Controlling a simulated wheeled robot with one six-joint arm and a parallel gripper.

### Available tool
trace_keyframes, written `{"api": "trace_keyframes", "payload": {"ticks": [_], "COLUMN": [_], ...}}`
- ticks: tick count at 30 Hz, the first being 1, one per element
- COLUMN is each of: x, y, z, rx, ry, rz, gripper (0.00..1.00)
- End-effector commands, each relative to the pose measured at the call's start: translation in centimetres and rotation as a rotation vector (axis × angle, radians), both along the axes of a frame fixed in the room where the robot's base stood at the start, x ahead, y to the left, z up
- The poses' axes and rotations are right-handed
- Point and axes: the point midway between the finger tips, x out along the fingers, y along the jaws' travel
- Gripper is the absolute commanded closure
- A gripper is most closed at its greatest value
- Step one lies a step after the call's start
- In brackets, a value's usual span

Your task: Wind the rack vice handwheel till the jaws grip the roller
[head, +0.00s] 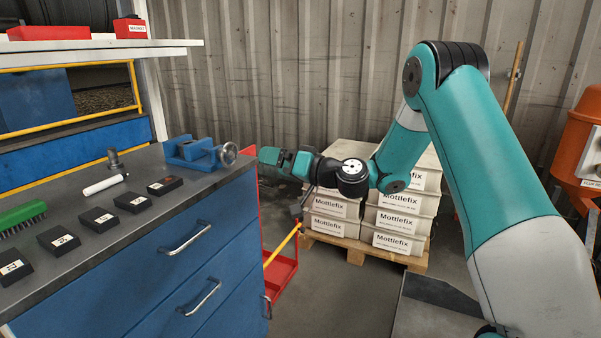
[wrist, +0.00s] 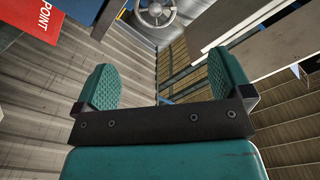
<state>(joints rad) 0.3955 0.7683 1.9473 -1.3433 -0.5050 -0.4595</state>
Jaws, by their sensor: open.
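The blue vice (head: 192,151) sits on the far right end of the dark bench top. Its grey handwheel (head: 228,154) faces right, out past the bench end. My gripper (head: 270,156) hangs in the air a short way right of the handwheel, apart from it. In the wrist view my gripper (wrist: 162,82) has its two green pads wide apart with nothing between them. The handwheel (wrist: 155,13) shows at the top edge there, partly cut off, beyond the pads. A white cylinder (head: 105,185), perhaps the roller, lies on the bench left of the vice. I cannot make out anything between the vice jaws.
Several black labelled blocks (head: 131,203) and a green brush (head: 21,217) lie on the bench (head: 85,235). A small metal piece (head: 114,160) stands behind the white cylinder. Pale Mottlefix boxes (head: 335,205) stand stacked on a pallet behind my arm.

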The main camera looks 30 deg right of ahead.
Motion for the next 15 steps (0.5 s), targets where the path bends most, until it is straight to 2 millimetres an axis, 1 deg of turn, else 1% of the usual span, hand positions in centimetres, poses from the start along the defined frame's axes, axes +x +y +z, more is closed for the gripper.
{"api": "trace_keyframes", "payload": {"ticks": [15], "x": [-3.1], "y": [-2.4], "z": [-0.2], "rx": [0.000], "ry": [0.000], "rz": [-0.001], "gripper": [0.03]}}
